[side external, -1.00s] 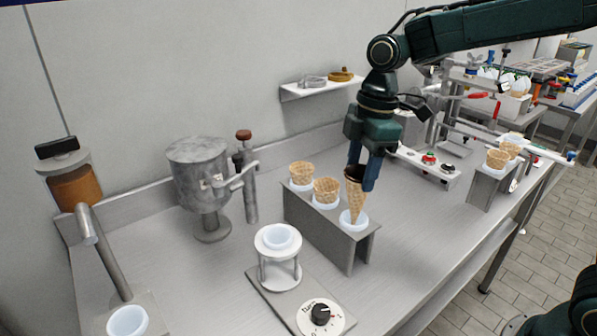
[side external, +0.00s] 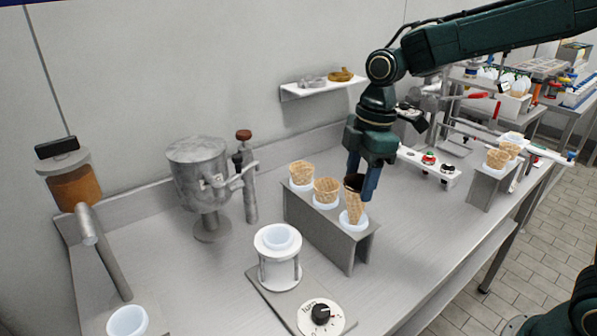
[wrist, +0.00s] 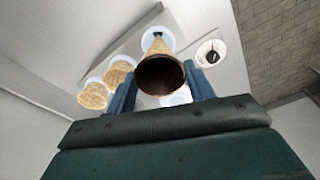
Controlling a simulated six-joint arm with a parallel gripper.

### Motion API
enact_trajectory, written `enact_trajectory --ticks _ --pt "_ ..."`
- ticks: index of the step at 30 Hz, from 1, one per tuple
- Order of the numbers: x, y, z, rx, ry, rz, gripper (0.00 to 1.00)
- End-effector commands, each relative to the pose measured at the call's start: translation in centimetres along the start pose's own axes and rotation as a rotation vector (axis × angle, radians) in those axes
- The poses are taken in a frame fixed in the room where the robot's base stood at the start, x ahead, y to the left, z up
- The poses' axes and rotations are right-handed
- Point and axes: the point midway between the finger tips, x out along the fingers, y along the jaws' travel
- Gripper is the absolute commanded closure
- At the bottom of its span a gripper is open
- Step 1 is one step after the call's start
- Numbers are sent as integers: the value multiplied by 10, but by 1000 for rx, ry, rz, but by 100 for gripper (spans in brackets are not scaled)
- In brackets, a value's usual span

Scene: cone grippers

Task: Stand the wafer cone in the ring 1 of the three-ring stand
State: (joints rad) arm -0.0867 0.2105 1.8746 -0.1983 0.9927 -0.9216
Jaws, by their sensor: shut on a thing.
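My gripper (side external: 361,180) is shut on a brown wafer cone (side external: 355,205) and holds it upright, mouth up. The cone's lower end is within the white ring (side external: 344,224) at the near right end of the three-ring stand (side external: 318,230); its tip is hidden. The other two rings of the stand hold wafer cones, one in the middle (side external: 326,190) and one at the far left (side external: 301,172). In the wrist view, the held cone (wrist: 160,75) sits between my two blue fingers, with its tip toward a white ring (wrist: 157,38).
A burner-like white stand (side external: 278,255) and a dial (side external: 320,314) are in front of the stand. A metal pot (side external: 200,185) and an amber dispenser (side external: 75,188) stand to the left. Another cone stand (side external: 487,185) is at the right.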

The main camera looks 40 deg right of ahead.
Motion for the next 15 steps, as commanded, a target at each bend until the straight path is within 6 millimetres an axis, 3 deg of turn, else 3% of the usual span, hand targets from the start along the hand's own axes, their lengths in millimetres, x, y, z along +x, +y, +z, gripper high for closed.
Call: enact_trajectory --ticks 15 --pt "11 0 1 0 0 0 56"
